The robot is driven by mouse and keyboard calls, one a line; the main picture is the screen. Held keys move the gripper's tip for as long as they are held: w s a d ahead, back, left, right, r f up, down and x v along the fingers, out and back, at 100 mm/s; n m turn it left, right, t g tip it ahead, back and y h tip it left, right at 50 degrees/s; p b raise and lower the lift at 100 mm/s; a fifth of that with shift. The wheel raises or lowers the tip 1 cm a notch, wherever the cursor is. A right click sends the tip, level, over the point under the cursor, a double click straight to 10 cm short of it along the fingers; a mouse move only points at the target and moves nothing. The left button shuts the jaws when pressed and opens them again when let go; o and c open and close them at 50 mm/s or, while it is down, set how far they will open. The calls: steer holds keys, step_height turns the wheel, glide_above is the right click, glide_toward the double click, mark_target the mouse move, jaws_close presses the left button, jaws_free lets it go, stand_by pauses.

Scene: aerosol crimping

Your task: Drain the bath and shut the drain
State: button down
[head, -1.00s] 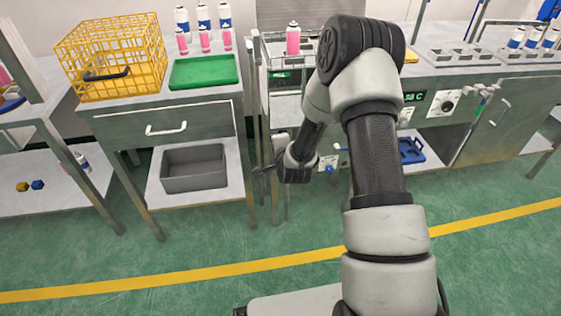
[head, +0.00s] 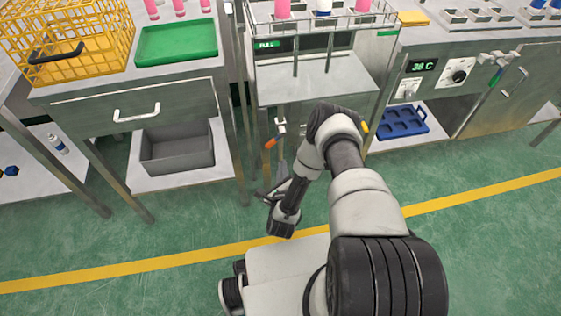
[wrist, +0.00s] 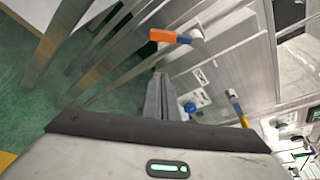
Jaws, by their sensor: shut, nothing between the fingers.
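The bath unit (head: 314,80) stands at centre in the head view, with a green display reading FULL (head: 267,44). Low on its front is a valve with an orange handle (head: 269,143), pointing left and down from its pale fitting; it also shows in the wrist view (wrist: 164,35). A second valve has a blue and yellow handle (wrist: 238,108); in the head view my arm hides all but its yellow tip (head: 365,127). My gripper (head: 262,195) is shut and empty, low in front of the bath unit, below the orange handle and apart from it.
A counter (head: 130,104) with a drawer, green tray (head: 176,43) and yellow basket (head: 70,50) stands left. A grey bin (head: 177,150) sits on its lower shelf. The right counter has a 38 C display (head: 421,66) and knob. Green floor lies open in front.

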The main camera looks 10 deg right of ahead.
steer(key=w+a+r+b, duration=0.1)
steer(key=w+b, duration=0.1)
steer(key=w, duration=0.5)
steer(key=shift+w, duration=0.15)
steer(key=shift+a+r, duration=0.1)
steer(key=shift+r, duration=0.05)
stand_by(0.3)
